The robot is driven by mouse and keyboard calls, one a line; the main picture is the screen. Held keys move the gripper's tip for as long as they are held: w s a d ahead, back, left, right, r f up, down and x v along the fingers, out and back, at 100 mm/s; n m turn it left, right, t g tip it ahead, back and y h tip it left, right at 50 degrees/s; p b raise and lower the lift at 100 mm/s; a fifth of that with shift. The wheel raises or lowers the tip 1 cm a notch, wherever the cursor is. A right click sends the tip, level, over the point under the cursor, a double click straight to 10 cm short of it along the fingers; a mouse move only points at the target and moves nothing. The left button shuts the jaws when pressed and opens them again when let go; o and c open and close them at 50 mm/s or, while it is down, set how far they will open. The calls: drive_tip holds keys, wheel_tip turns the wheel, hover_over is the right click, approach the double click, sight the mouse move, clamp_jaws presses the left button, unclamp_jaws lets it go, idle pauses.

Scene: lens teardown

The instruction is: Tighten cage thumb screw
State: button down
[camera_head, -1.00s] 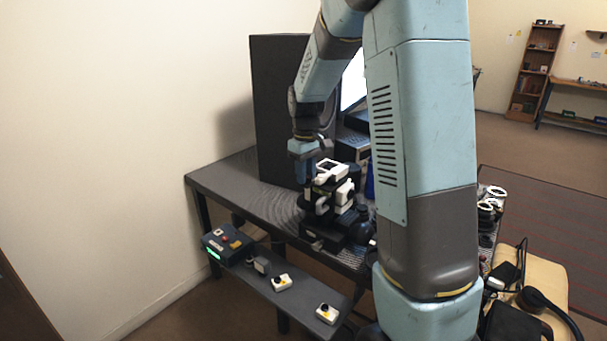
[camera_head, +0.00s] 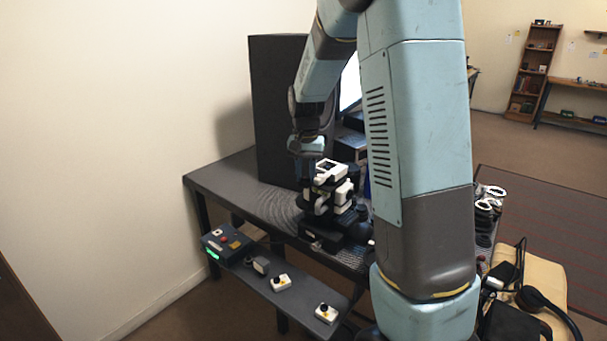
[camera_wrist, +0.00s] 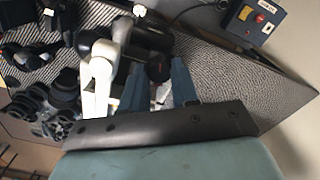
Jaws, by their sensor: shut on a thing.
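The black and white cage assembly (camera_head: 322,208) stands upright on the dark table, with a white square frame (camera_head: 331,168) at its top. It also shows in the wrist view (camera_wrist: 101,80), to the left of my fingers. My gripper (camera_wrist: 159,78) reaches down at the assembly's left rear side, with its two blue-grey fingers around a dark round knob, the thumb screw (camera_wrist: 158,67). My gripper is shut on it. The contact faces are partly hidden, and in the head view the fingertips and screw are too small or covered to make out.
A control box (camera_head: 225,244) with buttons and a green light sits on the lower shelf (camera_head: 262,287), beside small button boxes (camera_head: 280,283). A tall black panel (camera_head: 277,105) stands close behind my gripper. The table's left end (camera_head: 222,179) is clear.

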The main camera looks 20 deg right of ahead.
sight(306, 176)
drive_tip(key=shift+s+f+m, duration=0.1)
drive_tip(key=shift+s+m, duration=0.05)
drive_tip(key=shift+m, duration=1.35)
drive_tip(key=c, duration=1.1)
unclamp_jaws()
drive_tip(key=shift+r, duration=0.65)
wheel_tip(306, 176, up, 12)
drive_tip(key=shift+r, duration=0.25)
